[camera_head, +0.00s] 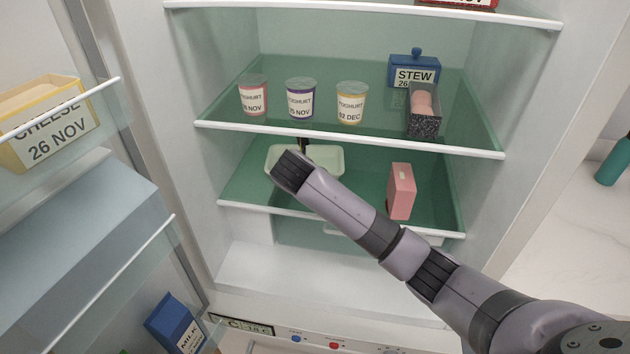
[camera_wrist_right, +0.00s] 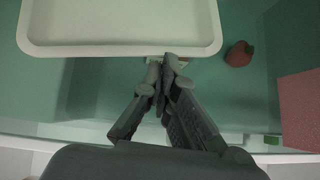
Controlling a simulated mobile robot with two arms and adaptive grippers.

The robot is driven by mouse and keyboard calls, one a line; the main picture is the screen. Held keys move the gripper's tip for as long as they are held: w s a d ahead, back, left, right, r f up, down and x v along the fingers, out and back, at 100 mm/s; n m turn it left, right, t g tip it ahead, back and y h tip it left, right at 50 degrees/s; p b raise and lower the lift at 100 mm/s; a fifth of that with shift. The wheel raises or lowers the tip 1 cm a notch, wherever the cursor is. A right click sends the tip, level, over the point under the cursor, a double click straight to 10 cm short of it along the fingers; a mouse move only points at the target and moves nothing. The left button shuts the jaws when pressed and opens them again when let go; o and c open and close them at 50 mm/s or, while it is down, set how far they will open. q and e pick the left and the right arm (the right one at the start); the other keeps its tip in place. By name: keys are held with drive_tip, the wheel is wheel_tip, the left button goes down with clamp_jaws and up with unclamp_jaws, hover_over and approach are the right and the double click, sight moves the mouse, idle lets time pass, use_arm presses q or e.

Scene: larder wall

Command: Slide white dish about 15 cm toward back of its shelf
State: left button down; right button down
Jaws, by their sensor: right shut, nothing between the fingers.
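The white dish (camera_head: 330,158) is a shallow rectangular tray on the green glass shelf below the yoghurts, towards the left. In the head view my right arm covers part of it. In the right wrist view the dish (camera_wrist_right: 120,48) fills the upper left, its near rim facing me. My right gripper (camera_wrist_right: 165,64) is shut and empty, with its fingertips at the near rim, right of the middle. Whether they touch the rim I cannot tell. My left gripper is not in view.
A pink box (camera_head: 401,192) stands right of the dish on the same shelf. A strawberry (camera_wrist_right: 239,54) lies between them. The yoghurt shelf's front edge (camera_head: 350,140) passes close above. The fridge door shelves, with a cheese box (camera_head: 48,120), are at the left.

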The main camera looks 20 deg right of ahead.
drive_tip(key=shift+w, duration=0.1)
drive_tip(key=shift+w+d+r+p, duration=0.25)
drive_tip(key=shift+w+d+p, duration=0.35)
drive_tip(key=shift+w+p, duration=0.15)
drive_tip(key=shift+w+d+f, duration=0.2)
drive_tip(key=shift+w+d, duration=0.15)
drive_tip(key=shift+w, duration=0.05)
drive_tip(key=shift+f, duration=0.1)
